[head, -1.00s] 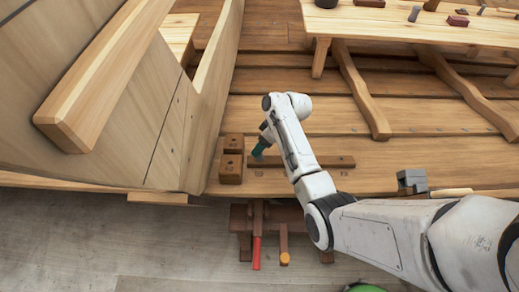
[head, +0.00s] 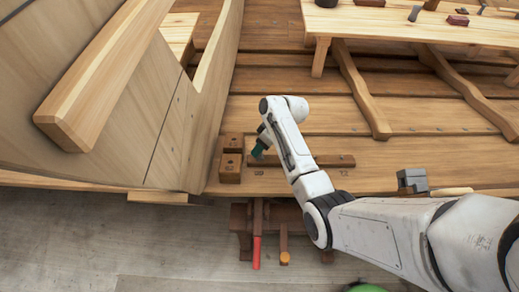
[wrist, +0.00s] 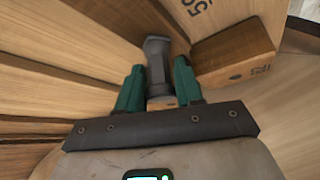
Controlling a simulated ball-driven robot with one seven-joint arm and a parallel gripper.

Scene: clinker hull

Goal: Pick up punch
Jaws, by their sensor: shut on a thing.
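The punch (wrist: 157,55) is a dark grey metal piece with a flared far end, seen in the wrist view between the two green fingers. A small light wooden part shows at its near end. My gripper (wrist: 158,77) is shut on it, one finger on each side. In the head view my gripper (head: 258,151) is low over the planks, just right of two wooden blocks. The punch is not visible there. I cannot tell whether its far end touches the wood.
A numbered wooden block (wrist: 236,52) stands close on the right in the wrist view. In the head view a block (head: 230,168) and a dark wooden strip (head: 320,161) lie by the gripper. A grey metal tool (head: 412,181) is at right. The tall hull side (head: 215,85) rises at left.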

